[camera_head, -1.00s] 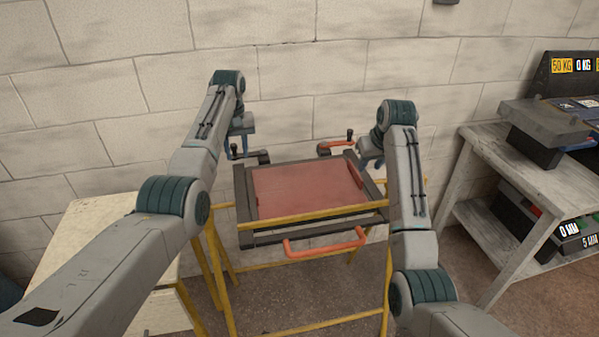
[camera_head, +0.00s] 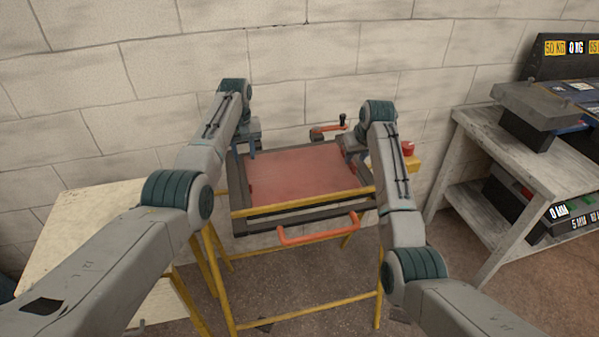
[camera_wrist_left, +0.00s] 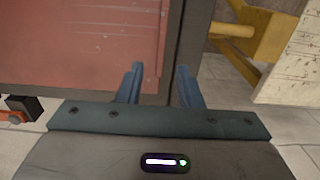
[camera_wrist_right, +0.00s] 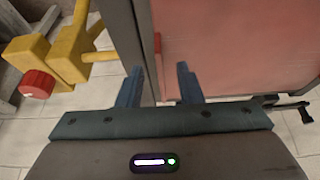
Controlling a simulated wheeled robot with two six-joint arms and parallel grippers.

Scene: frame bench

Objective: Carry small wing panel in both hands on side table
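The red wing panel (camera_head: 305,172) lies flat inside a dark frame (camera_head: 240,190) on a yellow stand (camera_head: 222,277). My left gripper (camera_head: 249,143) is at the panel's far left corner. In the left wrist view, its fingers (camera_wrist_left: 158,74) are apart, one on each side of the dark edge bar. My right gripper (camera_head: 352,152) is at the far right corner. In the right wrist view, its fingers (camera_wrist_right: 160,74) are also apart around the dark edge bar. Contact cannot be told. A pale table (camera_head: 85,225) stands at the left.
An orange handle (camera_head: 318,234) projects from the stand's front. A clamp with a crank (camera_head: 328,131) is at the back. A red knob (camera_head: 407,148) on a yellow bracket sits right of my right arm. A grey workbench (camera_head: 505,150) stands at the right; the wall is close behind.

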